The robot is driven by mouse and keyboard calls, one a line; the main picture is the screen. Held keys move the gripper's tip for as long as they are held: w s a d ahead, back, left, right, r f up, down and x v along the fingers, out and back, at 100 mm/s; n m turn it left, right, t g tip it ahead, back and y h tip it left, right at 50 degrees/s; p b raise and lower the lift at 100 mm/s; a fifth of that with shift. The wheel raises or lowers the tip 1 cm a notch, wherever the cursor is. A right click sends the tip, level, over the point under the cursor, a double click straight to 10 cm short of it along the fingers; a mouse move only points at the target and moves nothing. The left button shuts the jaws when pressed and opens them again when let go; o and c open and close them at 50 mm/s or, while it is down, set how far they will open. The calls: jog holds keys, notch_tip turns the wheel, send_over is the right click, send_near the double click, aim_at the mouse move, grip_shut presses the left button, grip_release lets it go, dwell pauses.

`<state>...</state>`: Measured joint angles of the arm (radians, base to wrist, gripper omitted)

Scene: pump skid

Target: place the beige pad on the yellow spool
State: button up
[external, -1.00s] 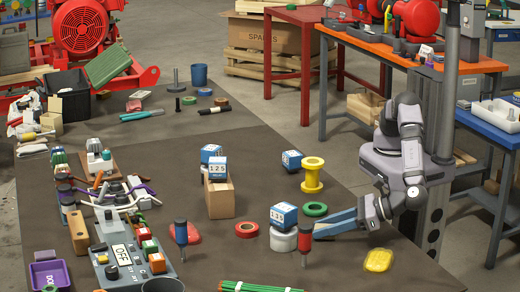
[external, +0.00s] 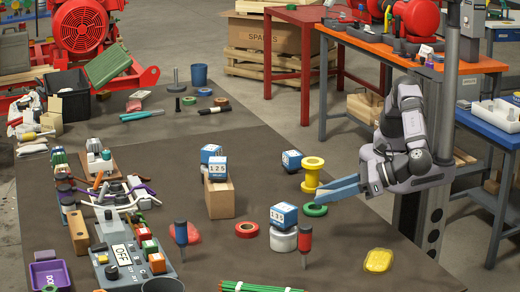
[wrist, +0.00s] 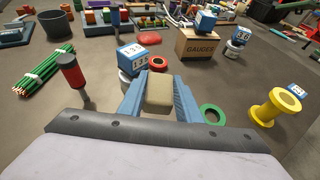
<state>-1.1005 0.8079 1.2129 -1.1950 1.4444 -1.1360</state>
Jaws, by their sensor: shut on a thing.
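The beige pad (wrist: 159,92) is a small block held between the two blue fingers of my gripper (wrist: 157,84) in the wrist view. The yellow spool (external: 312,175) stands upright on the dark table, just beyond my fingertips in the external picture. In the wrist view the yellow spool (wrist: 274,107) is to the right of my gripper, apart from the pad, with nothing on its top flange.
A green tape ring (external: 314,210) lies near the spool. A blue counter block (external: 283,215) sits on a white round piece (external: 283,239). A red-handled screwdriver (external: 304,240) stands upright beside it. A blue block (external: 291,160) is behind the spool. The table's right edge is near.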

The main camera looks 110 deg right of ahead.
jog(key=w+d+r+m+h+p, duration=0.1)
jog(key=d+r+p, duration=0.4)
jog(key=r+p, duration=0.35)
jog(key=d+r+p, duration=0.5)
jog(key=r+p, duration=0.3)
jog(key=r, duration=0.1)
jog(key=m+g+h+p, duration=0.2)
jog(key=p, duration=0.3)
send_over(313, 161)
notch_tip(313, 161, down, 8)
jog(key=shift+w+a+f, duration=0.15)
jog(key=shift+f, duration=0.15)
jog(key=shift+f+p, duration=0.5)
jog(key=shift+f, duration=2.5)
jog(key=shift+f, duration=0.1)
jog(key=shift+f+p, duration=0.35)
jog(key=shift+f, duration=1.4)
